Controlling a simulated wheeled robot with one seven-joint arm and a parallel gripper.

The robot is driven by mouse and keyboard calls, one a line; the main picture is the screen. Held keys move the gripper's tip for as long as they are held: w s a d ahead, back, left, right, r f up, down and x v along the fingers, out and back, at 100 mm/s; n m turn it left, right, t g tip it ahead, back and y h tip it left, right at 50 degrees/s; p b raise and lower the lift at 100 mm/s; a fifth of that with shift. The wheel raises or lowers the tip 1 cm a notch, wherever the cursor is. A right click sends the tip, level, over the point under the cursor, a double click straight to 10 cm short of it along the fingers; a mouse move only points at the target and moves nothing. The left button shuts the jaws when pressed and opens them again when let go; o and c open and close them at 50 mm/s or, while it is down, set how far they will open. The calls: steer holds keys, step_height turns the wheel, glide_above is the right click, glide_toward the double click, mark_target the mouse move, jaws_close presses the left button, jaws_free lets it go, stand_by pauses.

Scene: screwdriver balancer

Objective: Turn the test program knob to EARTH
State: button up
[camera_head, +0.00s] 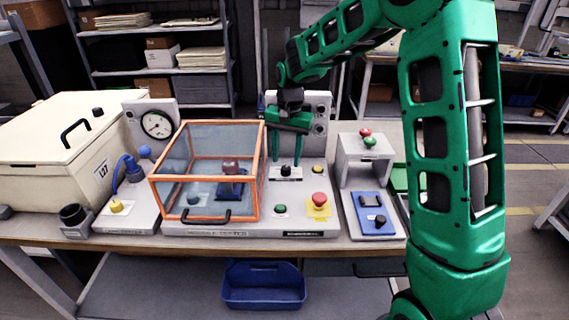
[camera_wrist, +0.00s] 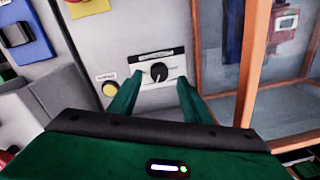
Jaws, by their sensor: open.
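The test program knob is a small black rotary knob (camera_wrist: 158,72) on a white label plate with a black header strip. In the head view the knob (camera_head: 286,170) sits on the grey panel just right of the orange-framed box. My gripper (camera_head: 286,161) points down over it with its fingers spread. In the wrist view my green fingers (camera_wrist: 160,82) stand on either side of the knob, with gaps between. The jaws are open and hold nothing. The plate's lettering and the knob's setting are too small to read.
The clear box with orange edges (camera_head: 208,123) stands close to the left of my gripper. A red mushroom button (camera_head: 319,198) and a green button (camera_head: 280,209) are in front. A yellow button (camera_wrist: 110,89) lies near the knob. A blue switch plate (camera_head: 373,216) is to the right.

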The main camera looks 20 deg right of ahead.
mark_target(288, 168)
step_height(288, 168, up, 8)
steer(key=shift+d+f, duration=0.15)
steer(key=shift+f, duration=0.1)
stand_by(0.4)
steer(key=s+d+r+h, duration=0.1)
steer(key=s+d+r, duration=0.1)
steer(key=s+d, duration=0.65)
steer(key=s+d+r, duration=0.1)
steer(key=s+d, duration=0.4)
steer(key=s, duration=0.6)
steer(key=s+d+f, duration=0.1)
steer(key=s+f, duration=0.1)
steer(key=s, duration=0.8)
steer(key=s+d+f+n, duration=0.1)
steer(key=s+d+f, duration=0.1)
steer(key=s, duration=0.8)
steer(key=shift+s+d+f+y, duration=0.2)
steer(key=shift+s+f+y, duration=0.1)
steer(key=shift+y, duration=0.1)
